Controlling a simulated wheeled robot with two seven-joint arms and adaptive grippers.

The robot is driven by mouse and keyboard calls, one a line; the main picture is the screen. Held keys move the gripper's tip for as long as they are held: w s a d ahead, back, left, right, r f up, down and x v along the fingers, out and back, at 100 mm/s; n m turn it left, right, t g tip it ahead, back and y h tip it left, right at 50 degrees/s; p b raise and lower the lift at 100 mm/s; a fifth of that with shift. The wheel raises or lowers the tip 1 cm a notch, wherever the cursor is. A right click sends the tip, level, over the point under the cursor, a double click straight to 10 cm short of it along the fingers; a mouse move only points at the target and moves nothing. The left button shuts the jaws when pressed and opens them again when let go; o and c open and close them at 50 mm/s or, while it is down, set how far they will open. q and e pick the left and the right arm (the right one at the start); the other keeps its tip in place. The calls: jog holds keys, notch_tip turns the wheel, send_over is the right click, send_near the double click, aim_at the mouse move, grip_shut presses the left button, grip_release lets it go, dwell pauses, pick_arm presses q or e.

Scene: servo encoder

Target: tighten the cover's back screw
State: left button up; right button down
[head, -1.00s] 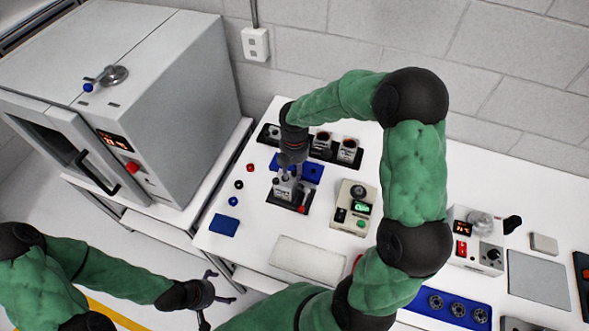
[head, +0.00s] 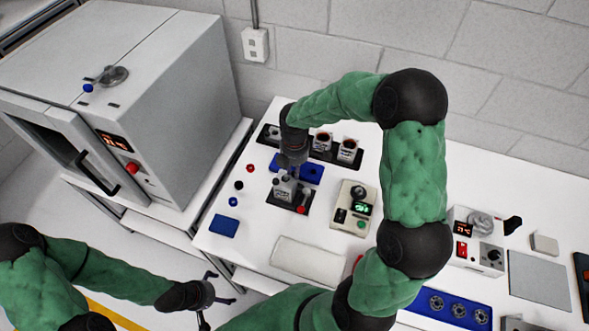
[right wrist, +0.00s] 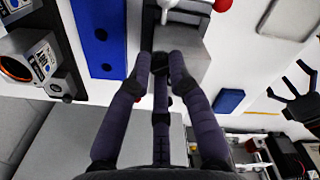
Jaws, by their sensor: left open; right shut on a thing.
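A grey servo unit (head: 284,188) with its cover sits in a dark fixture (head: 275,201) with a red knob on the table. In the right wrist view, the grey cover top (right wrist: 186,72) lies under my fingertips. My right gripper (head: 294,172) points down at the unit's back edge. In the right wrist view its fingers (right wrist: 163,70) close on a small dark thing over the cover. The back screw is hidden by the fingertips, and I cannot tell how it sits. My left gripper (head: 218,290) is open and empty, off the table's front edge.
A blue tray (head: 312,172) lies behind the fixture, with dark holders carrying small units (head: 347,150) at the back. A control box (head: 352,207) with a lit display stands right of it. Small caps and a blue pad (head: 224,226) lie left. A large oven (head: 130,110) stands left.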

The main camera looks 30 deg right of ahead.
jog(key=m+b, duration=0.1)
jog(key=m, duration=0.4)
jog(key=shift+m, duration=0.4)
jog(key=m+b, duration=0.1)
jog(key=m, duration=0.3)
jog(key=shift+m, duration=0.3)
jog(key=c, duration=1.1)
grip_release()
notch_tip(320, 180, up, 12)
jog(key=shift+r, duration=0.1)
